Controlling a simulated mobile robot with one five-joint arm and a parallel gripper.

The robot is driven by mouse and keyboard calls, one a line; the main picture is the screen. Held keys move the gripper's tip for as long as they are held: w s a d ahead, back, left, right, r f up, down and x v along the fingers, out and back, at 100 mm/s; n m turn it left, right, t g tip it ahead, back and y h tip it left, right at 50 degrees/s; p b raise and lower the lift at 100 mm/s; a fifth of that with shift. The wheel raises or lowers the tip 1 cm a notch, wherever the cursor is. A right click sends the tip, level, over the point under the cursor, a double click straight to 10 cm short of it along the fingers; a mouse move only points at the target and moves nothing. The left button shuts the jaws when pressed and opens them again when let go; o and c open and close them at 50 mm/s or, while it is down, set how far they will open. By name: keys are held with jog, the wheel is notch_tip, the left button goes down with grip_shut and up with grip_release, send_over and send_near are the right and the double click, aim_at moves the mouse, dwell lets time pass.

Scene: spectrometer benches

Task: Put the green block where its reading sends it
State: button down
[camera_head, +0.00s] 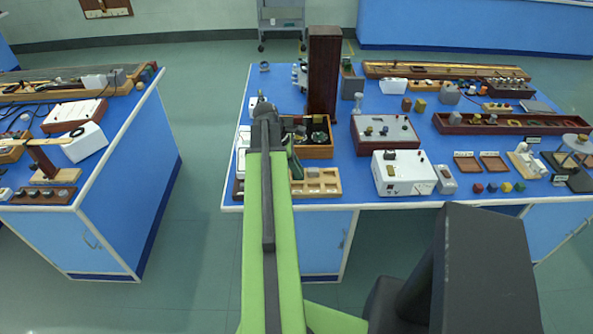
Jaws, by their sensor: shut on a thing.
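My gripper (262,101) is at the far end of my green arm, above the left part of the middle bench. I see it from behind and it is small. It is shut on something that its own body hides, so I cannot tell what. A small green block (519,187) sits at the right end of a short row near the bench's front edge, with yellow, purple and red blocks to its left. My gripper is far to the left of this row. Two shallow brown trays (467,162) with small labels lie behind the row; any readings are too small to read.
A tall dark brown tower (323,72) stands close right of my gripper. A wooden box of parts (318,151) and a compartment tray (318,186) lie right of my arm. A white instrument (404,174) stands mid-bench. A floor gap separates the left bench (121,135).

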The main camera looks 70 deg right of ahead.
jog(key=shift+f+b, duration=2.7)
jog(key=shift+f, duration=0.25)
jog(key=c, duration=1.1)
grip_release()
jog(key=shift+c, duration=0.2)
jog(key=shift+r, duration=0.1)
jog(key=p+v, duration=1.6)
jog(key=v, duration=0.1)
jog(key=shift+r, duration=0.1)
